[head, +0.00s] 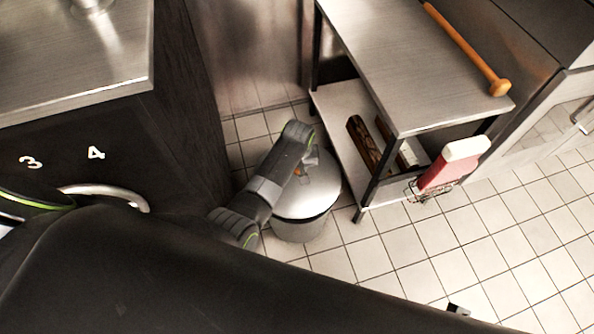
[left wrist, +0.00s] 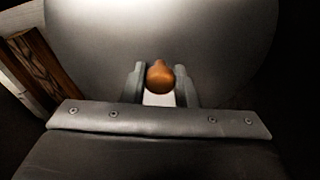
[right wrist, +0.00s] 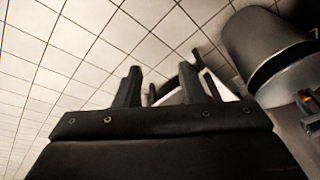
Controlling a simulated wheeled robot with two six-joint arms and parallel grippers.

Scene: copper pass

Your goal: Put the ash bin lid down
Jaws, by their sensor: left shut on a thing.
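The ash bin (head: 297,232) is a round grey bin on the tiled floor, beside the low steel shelf unit. Its grey lid (head: 312,201) is above the bin's mouth and covers it from this angle. I cannot tell whether the lid touches the rim. My left gripper (head: 302,160) reaches down over the lid. In the left wrist view its fingers are shut on the orange-brown lid knob (left wrist: 160,77), with the lid face (left wrist: 95,45) beyond. My right gripper (right wrist: 160,88) is open, with its fingers apart over the floor.
A steel shelf unit (head: 385,70) stands right of the bin, with dark wooden pieces (head: 364,142) on its lower shelf. A red and white bottle (head: 452,165) hangs at its side in a wire holder. A dark cabinet (head: 170,120) stands left.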

